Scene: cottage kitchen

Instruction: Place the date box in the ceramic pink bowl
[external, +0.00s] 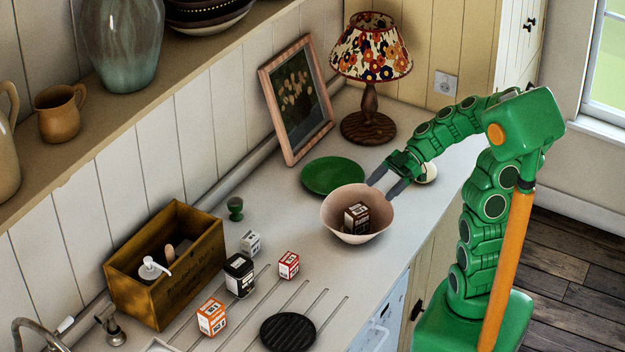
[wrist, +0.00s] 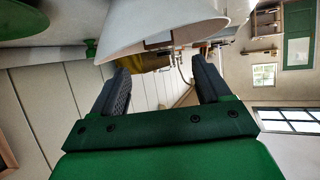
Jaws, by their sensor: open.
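A dark brown box with a pale label (external: 356,217), which looks like the date box, sits inside the pale pink bowl (external: 337,228) on the counter. It leans a little and is clear of my gripper. My gripper (external: 384,187) is open and empty, just above and beyond the bowl's upper right rim. In the wrist view the bowl (wrist: 160,22) fills the top, close past the two spread fingers (wrist: 160,78). Only a small dark part of the box shows at the bowl's rim there.
A green plate (external: 333,175) lies behind the bowl, near a lamp (external: 368,120) and a picture frame (external: 297,98). Several small boxes, including an orange one (external: 211,317), stand left of the bowl near a black round trivet (external: 288,332) and a wooden crate (external: 165,262).

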